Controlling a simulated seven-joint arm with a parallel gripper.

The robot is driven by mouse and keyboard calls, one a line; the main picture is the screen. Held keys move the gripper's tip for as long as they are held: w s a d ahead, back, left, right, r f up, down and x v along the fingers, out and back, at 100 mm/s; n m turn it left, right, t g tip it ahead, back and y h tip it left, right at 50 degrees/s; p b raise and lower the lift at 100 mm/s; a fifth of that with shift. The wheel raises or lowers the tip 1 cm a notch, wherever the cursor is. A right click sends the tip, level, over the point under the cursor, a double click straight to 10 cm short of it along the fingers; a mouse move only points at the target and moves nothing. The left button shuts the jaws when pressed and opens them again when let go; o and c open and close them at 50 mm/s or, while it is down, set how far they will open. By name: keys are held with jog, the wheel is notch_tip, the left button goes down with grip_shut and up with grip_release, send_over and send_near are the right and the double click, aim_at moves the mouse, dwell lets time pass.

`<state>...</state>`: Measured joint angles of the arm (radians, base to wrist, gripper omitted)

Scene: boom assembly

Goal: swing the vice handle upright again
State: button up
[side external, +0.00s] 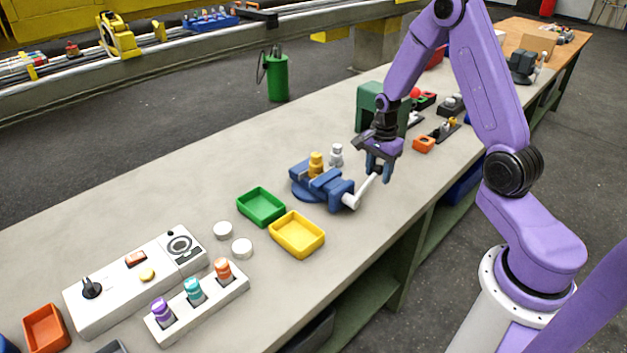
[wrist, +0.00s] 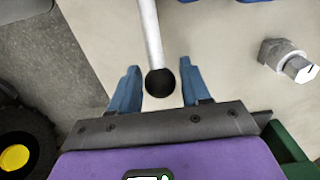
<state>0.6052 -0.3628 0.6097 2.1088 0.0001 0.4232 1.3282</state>
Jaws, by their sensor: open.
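The blue vice (side external: 335,192) stands near the front edge of the bench, with a yellow part (side external: 316,163) at its jaws. Its pale handle (side external: 359,194) slants from the vice's front end up and right toward my gripper (side external: 379,178). In the wrist view the handle (wrist: 152,38) comes down from the top edge and ends in a black ball knob (wrist: 160,83). My gripper (wrist: 159,66) is open, with one blue finger on each side of the knob. Gaps show between the knob and both fingers. The vice body is largely out of the wrist view.
A grey bolt-like part (side external: 336,155) stands behind the vice; it also shows in the wrist view (wrist: 290,60). A green block (side external: 369,103) stands behind my gripper. Green (side external: 261,207) and yellow (side external: 297,235) trays lie left of the vice. An orange part (side external: 423,145) sits to the right.

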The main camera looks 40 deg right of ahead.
jog(key=c, duration=0.5)
jog(key=shift+c, duration=0.2)
jog(key=shift+a+r, duration=0.75)
jog(key=shift+r, duration=0.35)
jog(key=shift+a+r, duration=0.1)
jog(key=shift+a+r, duration=0.7)
jog(key=shift+a, duration=0.1)
jog(key=o, duration=0.5)
jog(key=shift+o, duration=0.2)
